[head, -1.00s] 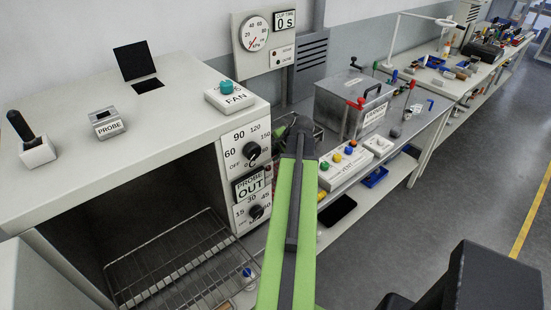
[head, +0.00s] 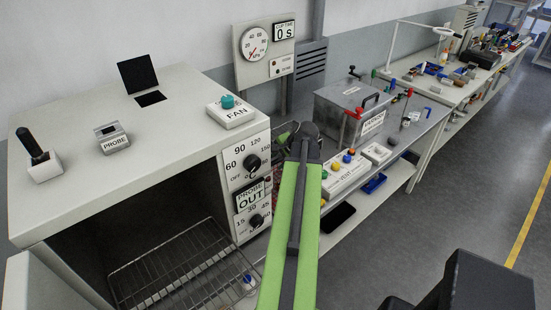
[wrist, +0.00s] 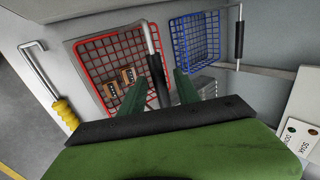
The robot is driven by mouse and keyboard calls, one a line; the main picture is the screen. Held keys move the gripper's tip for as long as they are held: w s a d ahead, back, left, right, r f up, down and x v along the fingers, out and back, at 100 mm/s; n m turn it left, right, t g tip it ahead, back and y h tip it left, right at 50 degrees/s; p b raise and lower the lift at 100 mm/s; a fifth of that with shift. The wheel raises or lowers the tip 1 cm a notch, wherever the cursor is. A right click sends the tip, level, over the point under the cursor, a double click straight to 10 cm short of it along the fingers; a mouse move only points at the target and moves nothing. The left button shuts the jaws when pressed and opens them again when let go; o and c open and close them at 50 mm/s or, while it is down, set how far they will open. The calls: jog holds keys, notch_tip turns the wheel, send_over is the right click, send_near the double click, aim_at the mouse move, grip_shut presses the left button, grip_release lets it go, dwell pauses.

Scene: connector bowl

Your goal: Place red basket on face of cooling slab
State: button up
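The red wire basket (wrist: 103,47) is in the wrist view, with brown blocks inside it and an upright handle with a black grip (wrist: 158,75) at its right side. My gripper (wrist: 160,78) has its two green fingers apart, one on each side of the black grip in the picture. I cannot tell whether the grip lies between them or beyond them. In the head view my gripper is at the far end of the green arm, mostly hidden by it.
A blue wire basket (wrist: 193,43) with its own black-gripped handle is right of the red one. A yellow-gripped handle (wrist: 66,112) is at the left. In the head view, the open oven (head: 130,150) with a wire rack (head: 190,275) is left, and a lidded metal box (head: 345,110) stands behind.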

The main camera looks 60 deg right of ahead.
jog(key=p+v, duration=0.5)
jog(key=v, duration=0.3)
jog(key=shift+r, duration=0.1)
